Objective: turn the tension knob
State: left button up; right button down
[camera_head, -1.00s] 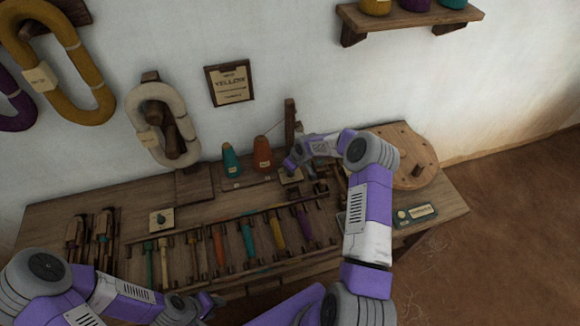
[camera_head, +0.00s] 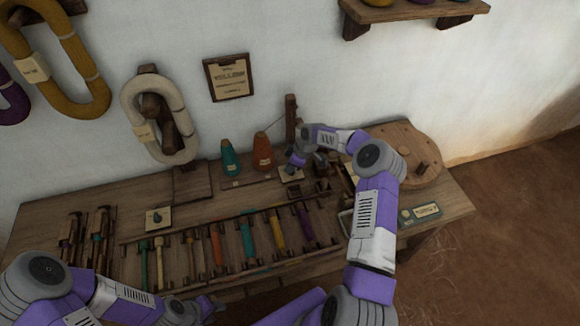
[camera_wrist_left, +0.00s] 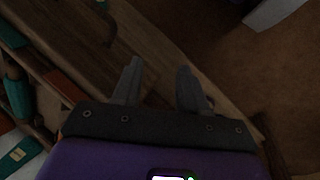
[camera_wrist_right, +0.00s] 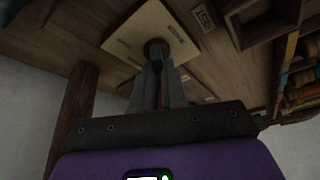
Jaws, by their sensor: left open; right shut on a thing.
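My right gripper (camera_head: 293,164) is at a pale square plate (camera_head: 291,175) at the back of the bench. In the right wrist view its fingers (camera_wrist_right: 154,72) are shut on a small dark knob (camera_wrist_right: 154,46) standing on that plate (camera_wrist_right: 128,42). The fingers hide part of the knob. A second pale plate (camera_head: 167,223) with a dark knob (camera_head: 155,215) sits on the bench's left part. My left gripper (camera_head: 212,306) is low at the bench's front edge. In the left wrist view its fingers (camera_wrist_left: 159,72) are apart and empty.
A rack of colored-handled tools (camera_head: 247,238) spans the front of the bench. A teal cone (camera_head: 230,160) and an orange cone (camera_head: 263,155) stand just left of my right gripper. A wooden post (camera_head: 291,115) rises behind it. A round wooden disc (camera_head: 408,150) lies to the right.

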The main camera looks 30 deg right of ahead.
jog(key=c, duration=1.2)
grip_release()
jog(key=p+v, duration=0.1)
jog(key=v, duration=0.6)
jog(key=shift+s+d+r+p, duration=0.1)
jog(key=shift+r+p, duration=0.2)
jog(key=shift+p, duration=0.1)
